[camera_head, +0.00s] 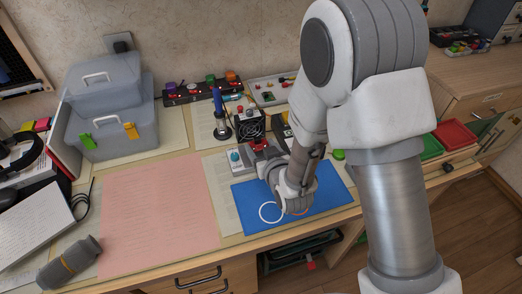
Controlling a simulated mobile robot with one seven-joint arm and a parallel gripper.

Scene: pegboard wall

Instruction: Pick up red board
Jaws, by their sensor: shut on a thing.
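My gripper (261,152) is over the back left part of the blue mat (338,190), pointing toward the back of the desk. A small dark red piece (259,144), which looks like the red board, is at its fingertips, and the jaws are shut on it. The piece is small in the picture and partly hidden by the gripper, so its full outline does not show. I cannot tell whether it is lifted clear of what lies behind it.
A black fan-like box (250,127), a blue-handled tool in a stand (220,115) and a grey box with a blue knob (237,162) crowd the gripper. A pink sheet (158,215) lies clear at left. Grey toolboxes (115,130) stand behind.

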